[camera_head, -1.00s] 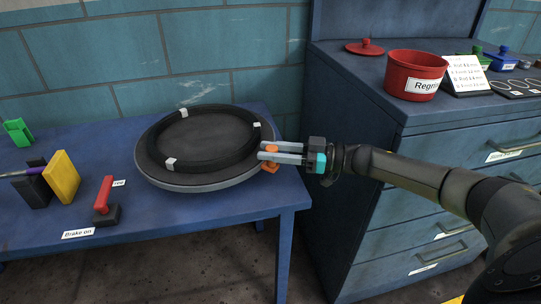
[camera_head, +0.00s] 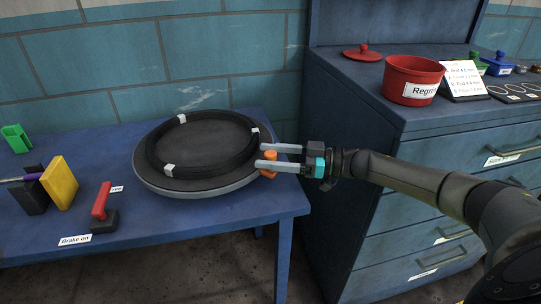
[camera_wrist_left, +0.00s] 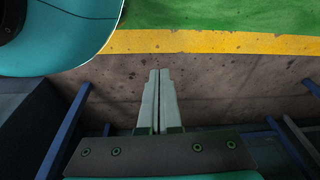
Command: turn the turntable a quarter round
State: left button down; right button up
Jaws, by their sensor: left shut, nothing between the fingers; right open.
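The turntable (camera_head: 143,174) is a dark round disc with a grey rim near the right end of the blue table. A black ring (camera_head: 246,155) with white marks lies on it. An orange knob (camera_head: 269,174) is at its right edge, partly hidden by my right gripper (camera_head: 260,156). That gripper is open, its two grey fingers reaching in from the right across the knob; I cannot tell whether they touch it. My left gripper (camera_wrist_left: 160,72) is shut and empty in the left wrist view, above the floor. It is out of the head view.
A red-handled lever (camera_head: 102,201) stands left of the turntable by a "Brake on" label (camera_head: 74,240). A yellow block (camera_head: 59,182) and a green holder (camera_head: 15,138) are further left. A blue cabinet (camera_head: 348,110) with a red pot (camera_head: 412,79) stands at right.

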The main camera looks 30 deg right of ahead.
jog(key=shift+r, duration=0.1)
jog(key=shift+r, duration=0.25)
notch_tip(320, 180, up, 5)
jog(key=p, duration=0.2)
jog(key=shift+r+p, duration=0.15)
jog(key=shift+p, duration=0.15)
pick_arm(q)
jog(key=s+a+f+p, duration=0.3)
jog(key=s+a+p, duration=0.2)
jog(key=s, duration=0.5)
jog(key=shift+s, duration=0.25)
pick_arm(e)
notch_tip(320, 180, up, 14)
jog(key=shift+c, duration=0.4)
